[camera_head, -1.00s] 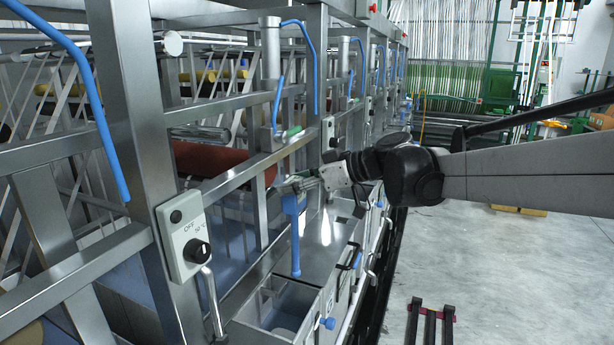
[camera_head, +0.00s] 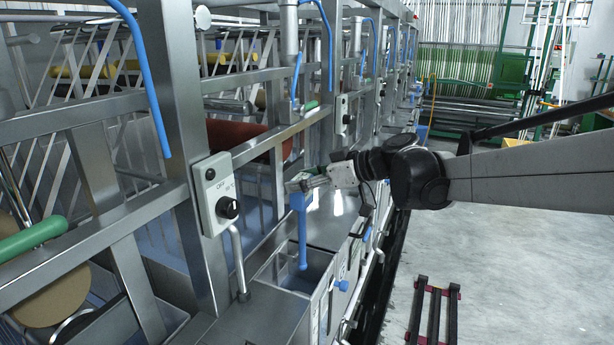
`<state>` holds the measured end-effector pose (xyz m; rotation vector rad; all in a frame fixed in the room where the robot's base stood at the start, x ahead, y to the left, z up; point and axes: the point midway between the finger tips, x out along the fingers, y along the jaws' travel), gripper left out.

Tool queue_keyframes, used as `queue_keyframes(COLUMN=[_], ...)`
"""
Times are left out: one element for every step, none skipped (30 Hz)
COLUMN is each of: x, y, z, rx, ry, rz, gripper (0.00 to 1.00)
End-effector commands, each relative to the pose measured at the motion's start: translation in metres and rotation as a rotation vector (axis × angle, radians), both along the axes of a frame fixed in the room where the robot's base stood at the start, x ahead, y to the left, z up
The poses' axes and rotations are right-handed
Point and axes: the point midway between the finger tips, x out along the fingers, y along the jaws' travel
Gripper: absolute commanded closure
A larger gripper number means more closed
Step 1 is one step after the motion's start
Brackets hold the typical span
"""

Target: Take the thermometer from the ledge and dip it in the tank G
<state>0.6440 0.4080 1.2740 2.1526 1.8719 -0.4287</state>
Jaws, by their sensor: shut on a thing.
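My gripper (camera_head: 306,181) is shut on the top of a blue stick-like thing (camera_head: 301,228), which I take to be the thermometer. It hangs upright below the fingers. Its lower end appears over the open compartment of a steel tank (camera_head: 326,278) in front of the machine. I cannot tell whether the tip is inside the opening or just above it. No letter on the tank is readable, so I cannot tell whether it is tank G.
A control box (camera_head: 214,194) with a black knob sits on a steel post left of the tank. A flat steel cover (camera_head: 328,222) lies behind the opening. Green rods (camera_head: 34,239) rest along the frame rail. The floor (camera_head: 510,270) at right is mostly clear, with a dark red-ended rack (camera_head: 433,310).

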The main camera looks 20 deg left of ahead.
Motion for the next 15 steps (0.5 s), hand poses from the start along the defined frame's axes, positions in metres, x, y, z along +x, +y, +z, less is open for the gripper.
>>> queue_keyframes(x=[0.000, 0.000, 0.000, 0.000, 0.000, 0.000, 0.000, 0.000, 0.000, 0.000, 0.000, 0.000, 0.000, 0.000, 0.000], y=[0.000, 0.000, 0.000, 0.000, 0.000, 0.000, 0.000, 0.000, 0.000, 0.000, 0.000, 0.000, 0.000, 0.000, 0.000], z=[-0.007, -0.010, -0.013, -0.016, -0.018, -0.022, -0.024, -0.027, -0.030, -0.033, -0.035, -0.039, -0.041, -0.044, -0.047], rx=[0.000, 0.000, 0.000, 0.000, 0.000, 0.000, 0.000, 0.000, 0.000, 0.000, 0.000, 0.000, 0.000, 0.000, 0.000], ry=[0.000, 0.000, 0.000, 0.000, 0.000, 0.000, 0.000, 0.000, 0.000, 0.000, 0.000, 0.000, 0.000, 0.000, 0.000], rz=[0.000, 0.000, 0.000, 0.000, 0.000, 0.000, 0.000, 0.000, 0.000, 0.000, 0.000, 0.000, 0.000, 0.000, 0.000], gripper=[0.98, 0.98, 0.98, 0.98, 0.98, 0.98, 0.98, 0.98, 0.98, 0.98, 0.98, 0.98, 0.98, 0.98, 0.98])
